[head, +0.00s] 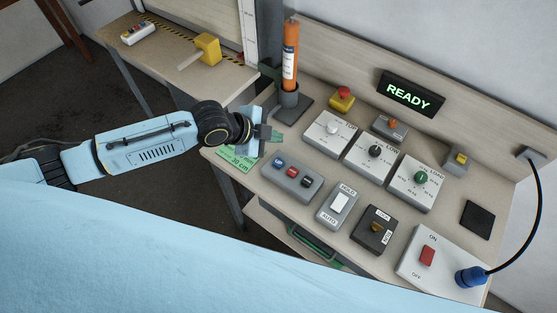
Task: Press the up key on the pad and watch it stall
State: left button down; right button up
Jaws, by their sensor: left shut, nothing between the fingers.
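A grey pad (280,181) with three keys, blue (278,163), red (292,172) and dark (306,182), sits at the left front of the bench. The key markings are too small to read, so I cannot tell which one is up. My left gripper (275,135) is shut and empty, a little behind and left of the pad, apart from its keys in the picture. A black display (410,93) at the back reads READY in green. My right gripper is not in view.
Dial boxes (371,159) stand behind the pad, with a HOLD/AUTO switch (338,205) and a lock switch (374,229) to its right. An orange cylinder (290,55) stands upright in a holder behind my gripper. A green card (232,157) lies at the bench's left edge.

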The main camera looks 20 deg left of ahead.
pick_arm(q)
jog(key=b, duration=0.7)
send_over(275, 164)
notch_tip(275, 164, down, 8)
jog(key=shift+f+b, duration=0.3)
jog(key=shift+f, duration=0.1)
dwell(1.6)
jog(key=shift+f, duration=0.45)
jog(key=shift+f+b, duration=0.5)
dwell(0.4)
jog(key=shift+r, duration=0.1)
jog(key=shift+a+r+p, duration=0.1)
jog(key=shift+r+p, duration=0.75)
jog(key=shift+p, duration=0.1)
